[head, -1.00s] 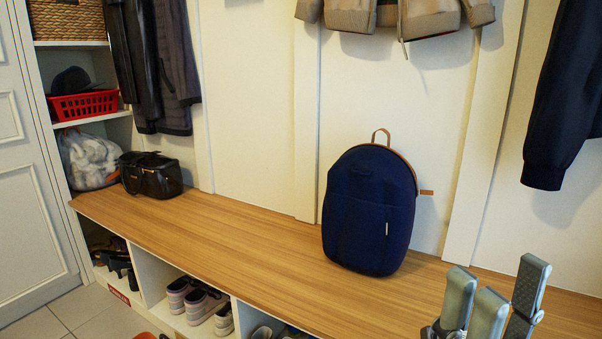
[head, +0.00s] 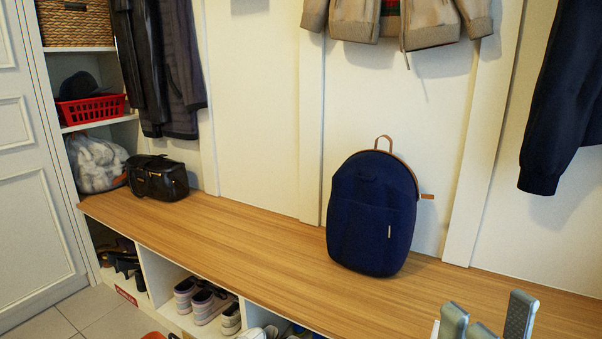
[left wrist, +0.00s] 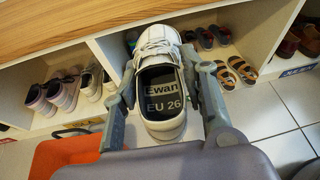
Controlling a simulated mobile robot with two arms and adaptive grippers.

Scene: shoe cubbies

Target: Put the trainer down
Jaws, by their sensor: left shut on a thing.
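The trainer (left wrist: 157,42) is white with laces, and its dark insole reads "Ewan EU 26". In the left wrist view my left gripper (left wrist: 160,68) is shut on it, one finger along each side. The toe points away toward the low cubbies and the heel is toward my wrist. I cannot tell whether its sole touches anything. My right gripper (head: 490,322) shows only its fingertips at the bottom right of the head view, apart and with nothing seen between them; the rest is cut off.
A wooden bench top (head: 250,255) runs over cubbies holding several shoes (head: 203,301) and sandals (left wrist: 237,72). A navy backpack (head: 371,215) and black bag (head: 157,178) stand on it, with bare wood between. An orange-red object (left wrist: 65,158) is at the wrist view's lower left.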

